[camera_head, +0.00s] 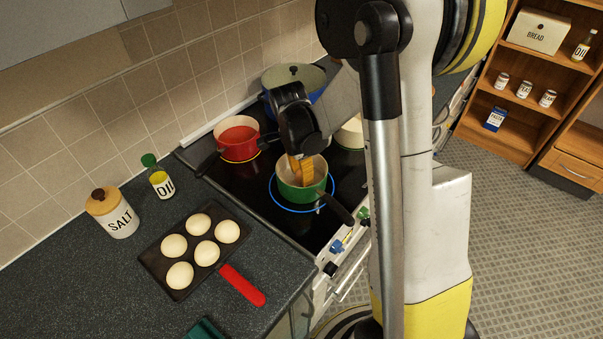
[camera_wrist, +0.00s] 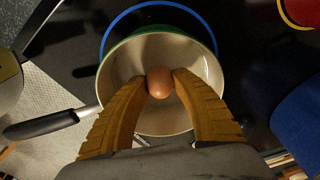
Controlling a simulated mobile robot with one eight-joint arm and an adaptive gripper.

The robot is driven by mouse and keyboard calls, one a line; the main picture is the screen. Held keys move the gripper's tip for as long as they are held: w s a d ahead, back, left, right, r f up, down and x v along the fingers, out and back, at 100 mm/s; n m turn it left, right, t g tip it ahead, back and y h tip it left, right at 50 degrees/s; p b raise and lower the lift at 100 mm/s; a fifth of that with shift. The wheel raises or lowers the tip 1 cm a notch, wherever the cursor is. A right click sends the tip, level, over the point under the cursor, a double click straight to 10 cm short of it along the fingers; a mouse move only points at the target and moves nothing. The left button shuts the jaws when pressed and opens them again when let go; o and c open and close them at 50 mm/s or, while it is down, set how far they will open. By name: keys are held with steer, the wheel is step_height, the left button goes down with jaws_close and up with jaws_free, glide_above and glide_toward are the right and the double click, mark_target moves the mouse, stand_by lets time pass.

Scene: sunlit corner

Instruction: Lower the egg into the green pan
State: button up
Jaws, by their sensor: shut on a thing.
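The green pan (camera_head: 303,193) stands on the stove inside a lit blue ring, its dark handle pointing to the lower right. In the wrist view its pale inside (camera_wrist: 170,120) lies behind the egg. The brown egg (camera_wrist: 160,82) is held between my gripper's two yellow-brown fingers and appears over the pan's opening. My gripper (camera_head: 301,180) reaches down at the pan's mouth in the head view, where the egg is hidden. The fingertips (camera_wrist: 160,84) touch the egg on both sides. I cannot tell whether the egg touches the pan's bottom.
A red pot (camera_head: 238,138), a blue pot (camera_head: 293,78) and a cream-coloured pot (camera_head: 350,133) stand around the green pan.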

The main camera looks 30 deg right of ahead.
mark_target(297, 176)
steer(key=o, duration=0.8)
steer(key=shift+r, duration=0.1)
steer(key=r, duration=0.4)
steer(key=a+r, duration=0.1)
steer(key=r, duration=0.7)
steer(key=shift+a, duration=0.25)
steer(key=s+a+n+t+b, duration=0.1)
steer(key=s+a+n+t, duration=0.1)
steer(key=s+n, duration=0.3)
steer(key=s+a+r+n+t+y+b, duration=0.1)
steer(key=s+a+n+t, duration=0.1)
steer(key=s+a+n, duration=0.2)
steer(key=s+a+n+t+b, duration=0.2)
steer(key=s+n, duration=0.4)
steer(key=n, duration=0.3)
steer(key=shift+a+r+t, duration=0.4)
steer(key=shift+t, duration=0.2)
